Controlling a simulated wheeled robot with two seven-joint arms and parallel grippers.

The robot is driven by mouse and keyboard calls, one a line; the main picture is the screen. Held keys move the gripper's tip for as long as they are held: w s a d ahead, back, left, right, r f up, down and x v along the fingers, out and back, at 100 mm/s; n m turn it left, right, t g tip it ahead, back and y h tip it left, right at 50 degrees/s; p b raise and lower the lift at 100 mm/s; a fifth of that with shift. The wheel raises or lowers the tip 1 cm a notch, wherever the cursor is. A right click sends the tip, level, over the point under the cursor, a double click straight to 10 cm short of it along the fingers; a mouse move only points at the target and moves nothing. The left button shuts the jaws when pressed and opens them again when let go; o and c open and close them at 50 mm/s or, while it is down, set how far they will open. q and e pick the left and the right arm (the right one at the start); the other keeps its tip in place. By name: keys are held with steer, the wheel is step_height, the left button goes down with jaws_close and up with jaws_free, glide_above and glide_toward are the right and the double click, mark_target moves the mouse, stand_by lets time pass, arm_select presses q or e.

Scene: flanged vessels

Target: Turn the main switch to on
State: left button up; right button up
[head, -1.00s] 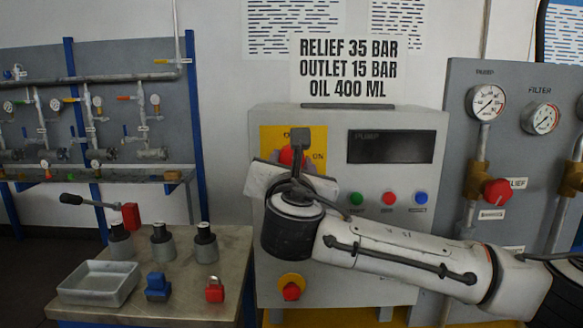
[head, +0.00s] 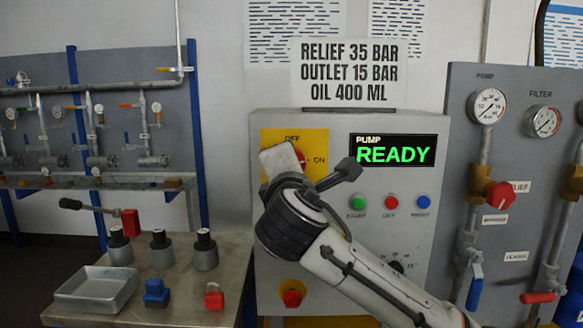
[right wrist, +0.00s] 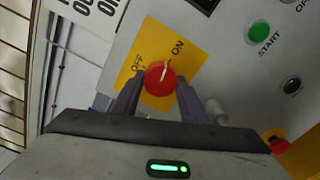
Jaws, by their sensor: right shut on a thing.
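The main switch is a red round knob on a yellow plate marked OFF and ON. In the right wrist view the knob (right wrist: 159,78) sits between the two fingers of my right gripper (right wrist: 158,98), which is shut on it. Its white pointer line aims toward ON. The pump display (head: 392,150) is lit and reads READY in green. My left gripper is not in view.
Green, red and blue buttons (head: 390,202) sit below the display. A red emergency button (head: 291,298) is low on the panel. At left a metal bench (head: 215,265) holds a tray (head: 97,288), cylindrical parts and a red padlock (head: 214,297). Gauges and valves stand at right.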

steer(key=shift+f+m, duration=0.1)
steer(key=shift+m, duration=1)
steer(key=o, duration=1.1)
steer(key=shift+c, duration=0.2)
steer(key=shift+s, duration=0.1)
steer(key=s+b, duration=0.1)
steer(key=s, duration=0.9)
steer(key=shift+s, duration=0.1)
